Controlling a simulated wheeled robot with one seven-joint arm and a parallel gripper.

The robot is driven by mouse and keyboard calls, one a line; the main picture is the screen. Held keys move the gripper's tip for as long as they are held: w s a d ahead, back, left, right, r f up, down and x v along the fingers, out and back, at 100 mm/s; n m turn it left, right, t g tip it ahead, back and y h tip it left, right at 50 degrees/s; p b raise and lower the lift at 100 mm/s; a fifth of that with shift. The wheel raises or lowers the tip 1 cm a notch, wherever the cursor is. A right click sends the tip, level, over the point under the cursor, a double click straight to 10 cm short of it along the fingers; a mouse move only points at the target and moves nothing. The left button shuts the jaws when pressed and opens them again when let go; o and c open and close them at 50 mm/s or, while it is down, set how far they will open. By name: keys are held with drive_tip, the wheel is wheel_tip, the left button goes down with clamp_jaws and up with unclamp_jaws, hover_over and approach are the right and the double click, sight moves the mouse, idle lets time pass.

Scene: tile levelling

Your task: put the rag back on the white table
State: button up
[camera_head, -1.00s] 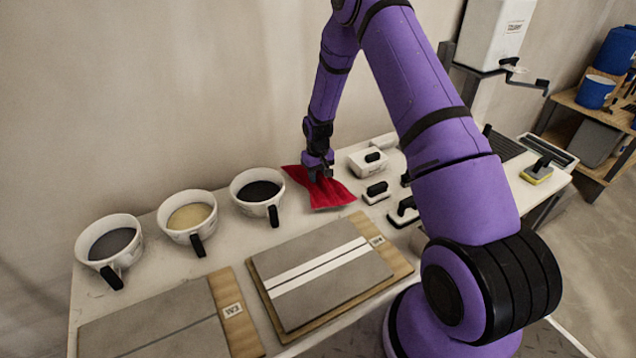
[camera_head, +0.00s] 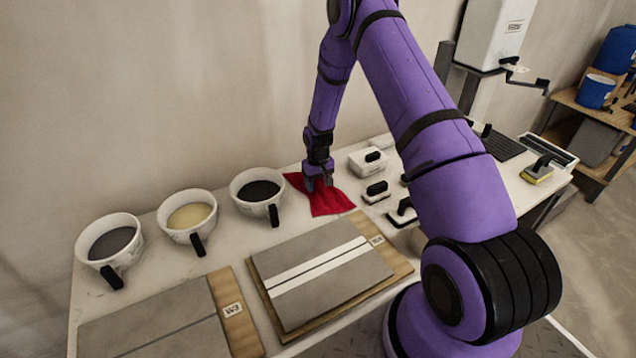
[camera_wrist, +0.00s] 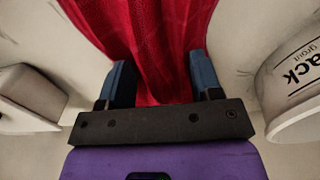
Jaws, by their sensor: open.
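The red rag (camera_head: 328,200) lies spread on the white table (camera_head: 236,247), right of the cup with the dark fill. Its surface is slightly wrinkled. My gripper (camera_head: 319,184) is just above the rag's back part, pointing down. In the wrist view, the rag (camera_wrist: 150,40) runs up between and beyond the two blue fingers of my gripper (camera_wrist: 160,85). The fingers are apart, with rag cloth showing in the gap. I cannot tell whether the fingertips touch the cloth.
Several white cups stand left of the rag, the nearest with dark fill (camera_head: 259,191). White blocks with black handles (camera_head: 376,192) stand close on its right. A tile board (camera_head: 320,275) lies in front. The wall is close behind.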

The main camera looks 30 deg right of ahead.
wheel_tip(320, 180, up, 13)
wheel_tip(320, 180, up, 15)
drive_tip(key=t, duration=0.1)
hover_over(318, 180)
drive_tip(key=s+a, duration=0.2)
drive_tip(key=s, duration=0.2)
drive_tip(key=s+a+r+t, duration=0.2)
drive_tip(key=s+a+r, duration=0.2)
drive_tip(key=s+r, duration=0.75)
drive_tip(key=s+a+r+t, duration=0.1)
drive_tip(key=s+r, duration=0.4)
drive_tip(key=s, duration=0.6)
drive_tip(key=s+a+r+t, duration=0.1)
drive_tip(key=s+r, duration=0.4)
drive_tip(key=s, duration=0.6)
drive_tip(key=shift+s+a, duration=0.35)
drive_tip(key=shift+a, duration=0.35)
